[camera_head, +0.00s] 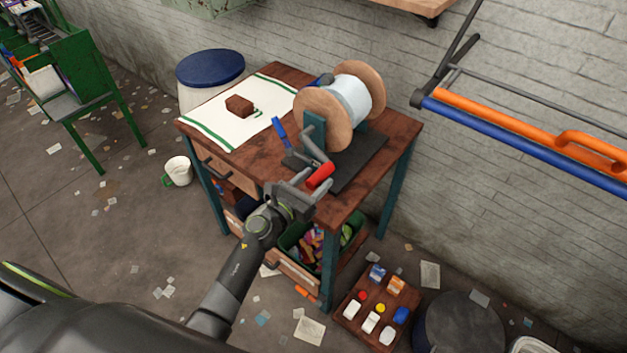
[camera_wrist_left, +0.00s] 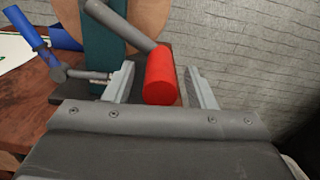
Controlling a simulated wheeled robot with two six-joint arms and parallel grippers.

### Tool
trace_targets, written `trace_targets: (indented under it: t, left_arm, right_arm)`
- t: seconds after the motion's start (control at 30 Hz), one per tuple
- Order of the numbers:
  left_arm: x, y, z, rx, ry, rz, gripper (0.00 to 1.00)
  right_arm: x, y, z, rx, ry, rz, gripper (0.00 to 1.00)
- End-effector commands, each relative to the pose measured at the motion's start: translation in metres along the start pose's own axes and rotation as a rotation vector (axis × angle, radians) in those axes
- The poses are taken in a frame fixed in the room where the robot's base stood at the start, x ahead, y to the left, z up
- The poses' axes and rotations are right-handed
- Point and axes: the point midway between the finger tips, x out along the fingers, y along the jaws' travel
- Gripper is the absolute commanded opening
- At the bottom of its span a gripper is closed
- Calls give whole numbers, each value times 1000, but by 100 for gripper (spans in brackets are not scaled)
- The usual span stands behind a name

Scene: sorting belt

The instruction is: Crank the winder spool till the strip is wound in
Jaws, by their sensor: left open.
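The winder spool (camera_head: 325,122) stands on the workbench, with tan round flanges and pale strip material (camera_head: 352,97) wound on its core. I cannot make out a loose end of the strip. A grey crank arm (camera_head: 309,146) ends in a red crank handle (camera_head: 320,176). My left gripper (camera_head: 311,187) is at the handle. In the left wrist view the red handle (camera_wrist_left: 160,76) stands between the open fingers, with a gap showing on either side. A blue-gripped lever (camera_head: 279,132) is left of the crank. My right gripper is not in view.
The workbench (camera_head: 233,157) holds a green-striped cloth (camera_head: 212,122) with a brown block (camera_head: 239,105) on it. A mug (camera_head: 178,171) stands on the floor at left. A green bin (camera_head: 292,235) sits under the bench. Orange and blue rails (camera_head: 520,135) are at right.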

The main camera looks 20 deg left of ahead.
Motion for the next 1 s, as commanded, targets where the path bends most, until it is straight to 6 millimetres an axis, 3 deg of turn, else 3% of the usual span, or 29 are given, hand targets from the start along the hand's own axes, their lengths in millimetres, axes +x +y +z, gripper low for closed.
trace_targets:
  t: [0.2, 0.57, 1.0]
  left_arm:
    - [0, 0, 0, 0, 0, 0, 48]
    - [0, 0, 0, -1, 0, 0, 1]
    - [0, 2, -4, 30, 0, 0, 0]
  right_arm:
    - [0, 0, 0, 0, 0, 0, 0]
    - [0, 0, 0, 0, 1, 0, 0]
    - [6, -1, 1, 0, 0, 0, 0]
